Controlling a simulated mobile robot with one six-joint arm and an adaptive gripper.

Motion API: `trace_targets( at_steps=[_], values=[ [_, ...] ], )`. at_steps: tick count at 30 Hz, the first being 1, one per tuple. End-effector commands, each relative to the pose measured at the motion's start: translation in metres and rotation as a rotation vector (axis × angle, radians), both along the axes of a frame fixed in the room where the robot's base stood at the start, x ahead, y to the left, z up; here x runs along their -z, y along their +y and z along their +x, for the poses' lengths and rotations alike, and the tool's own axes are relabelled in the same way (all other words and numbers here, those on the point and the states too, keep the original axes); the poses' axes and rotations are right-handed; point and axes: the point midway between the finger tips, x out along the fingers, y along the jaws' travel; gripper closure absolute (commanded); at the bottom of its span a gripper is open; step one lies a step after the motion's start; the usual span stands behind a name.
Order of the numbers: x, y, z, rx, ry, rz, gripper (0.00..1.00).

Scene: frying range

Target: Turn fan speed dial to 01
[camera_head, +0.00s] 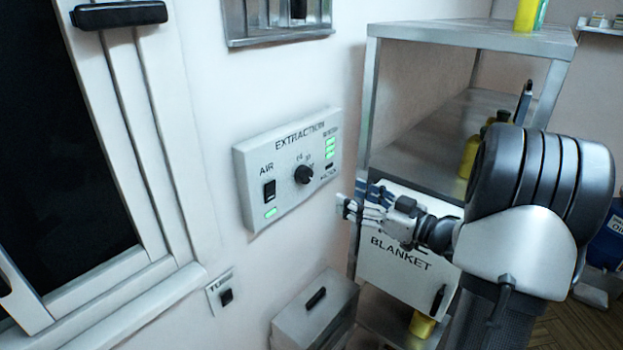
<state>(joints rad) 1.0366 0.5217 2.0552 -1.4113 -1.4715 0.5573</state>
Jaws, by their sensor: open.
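The extraction panel (285,204) is a pale box on the wall, marked EXTRACTION. Its fan speed dial (303,174) is a round black knob right of centre, with small markings above it that are too small to read surely. A black AIR rocker switch (269,191) sits left of the dial, with a lit green lamp (271,212) below it. My gripper (346,206) is open and empty, to the right of and below the dial, apart from the panel. Its fingers point left.
A metal shelf unit (470,36) holding yellow bottles (469,154) stands behind my arm. A white BLANKET box (405,282) is behind and below my gripper. A window frame (130,120) is at left. A grey box (312,308) and a small switch (226,296) are below the panel.

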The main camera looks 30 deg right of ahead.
Motion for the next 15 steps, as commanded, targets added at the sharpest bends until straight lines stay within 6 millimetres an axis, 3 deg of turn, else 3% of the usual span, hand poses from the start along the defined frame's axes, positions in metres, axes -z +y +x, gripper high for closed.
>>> trace_targets(
  at_steps=[6, 15],
  values=[
    [0.000, 0.019, 0.048, -0.005, 0.000, -0.001, 0.42],
    [0.000, 0.037, 0.101, -0.002, 0.001, 0.000, 0.42]
  ],
)
